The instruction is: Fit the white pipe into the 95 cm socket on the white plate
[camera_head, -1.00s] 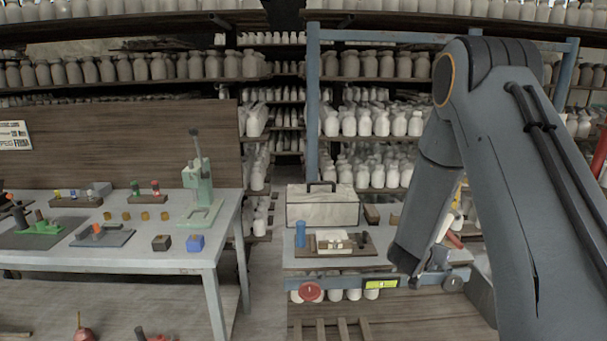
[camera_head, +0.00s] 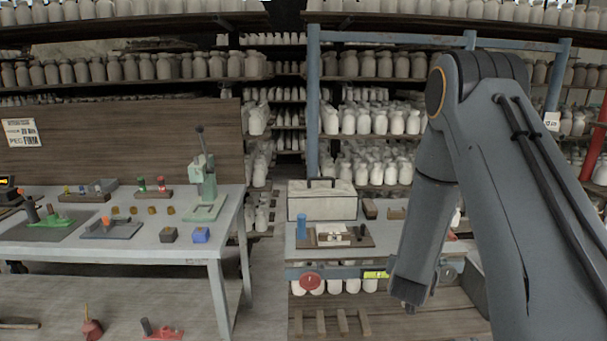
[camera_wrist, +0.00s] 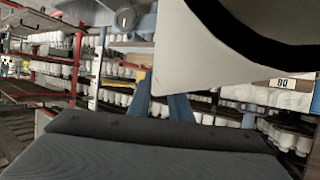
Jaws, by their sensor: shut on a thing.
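My gripper (camera_head: 408,304) hangs at the lower end of my forearm in the head view, in front of the small table's right side. Its fingers are small and dark there and what they hold is hidden. In the wrist view a large white piece (camera_wrist: 190,60) with a thick black curve fills the upper right, very close to the camera; it looks like the white pipe in my grip, but its full shape is cut off. I cannot make out the white plate or its 95 cm socket for certain in either view.
A small table with a pale case (camera_head: 322,203), a blue cylinder (camera_head: 301,226) and a brown board (camera_head: 364,241) stands left of my forearm. A grey workbench (camera_head: 150,250) with fixtures is further left. Jar shelves fill the back. A "90" label (camera_wrist: 284,83) shows in the wrist view.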

